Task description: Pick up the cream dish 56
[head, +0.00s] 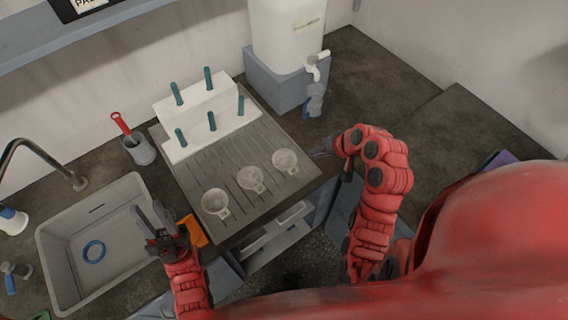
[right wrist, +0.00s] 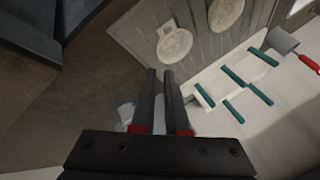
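Three round, pale, shallow dishes with small tabs lie in a slanting row on the grooved drainboard (head: 240,150). They are the left dish (head: 214,201), the middle dish (head: 250,179) and the right dish (head: 285,160). I cannot read a number on any of them, so I cannot tell which is 56. Two dishes show in the right wrist view, a nearer one (right wrist: 174,46) and a farther one (right wrist: 226,14). My right gripper (head: 322,153) is just right of the right dish, empty, its fingers slightly apart. My left gripper (head: 148,208) is open and empty over the sink's right edge.
A white peg rack (head: 208,112) with teal pegs stands behind the dishes. A grey cup (head: 140,151) holds a red-handled tool. The sink (head: 75,262) contains a blue ring (head: 94,251). A white water container (head: 288,30) with a tap stands on a grey block (head: 268,80).

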